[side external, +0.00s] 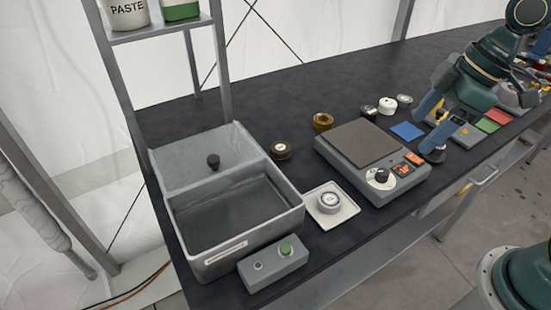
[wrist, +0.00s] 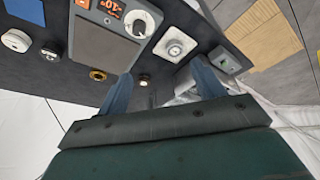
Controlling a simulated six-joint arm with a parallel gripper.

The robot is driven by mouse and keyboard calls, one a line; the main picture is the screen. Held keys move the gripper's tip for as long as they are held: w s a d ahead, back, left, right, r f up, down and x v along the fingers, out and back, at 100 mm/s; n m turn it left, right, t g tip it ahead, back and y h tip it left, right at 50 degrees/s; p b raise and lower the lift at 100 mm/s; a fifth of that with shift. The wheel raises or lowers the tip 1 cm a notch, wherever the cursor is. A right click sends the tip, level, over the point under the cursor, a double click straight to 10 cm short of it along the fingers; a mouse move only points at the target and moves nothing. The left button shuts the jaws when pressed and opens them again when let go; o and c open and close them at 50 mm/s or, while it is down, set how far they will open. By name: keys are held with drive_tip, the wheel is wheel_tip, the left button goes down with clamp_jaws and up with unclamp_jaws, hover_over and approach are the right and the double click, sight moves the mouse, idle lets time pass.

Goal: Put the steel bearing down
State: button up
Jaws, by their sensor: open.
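The same piece also shows in the wrist view (wrist: 174,48), on the dish.
A grey two-part bin (side external: 237,243) and a green-button box (side external: 274,267) are at left.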

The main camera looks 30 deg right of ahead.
drive_tip(key=s+d+r+m+t+h, duration=0.2)
drive_tip(key=s+d+m, duration=0.3)
drive_tip(key=s+m, duration=0.4)
drive_tip(key=shift+s+r+t+h, duration=0.3)
drive_tip(key=shift+s+r, duration=0.1)
drive_tip(key=shift+r, duration=0.25)
idle(0.7)
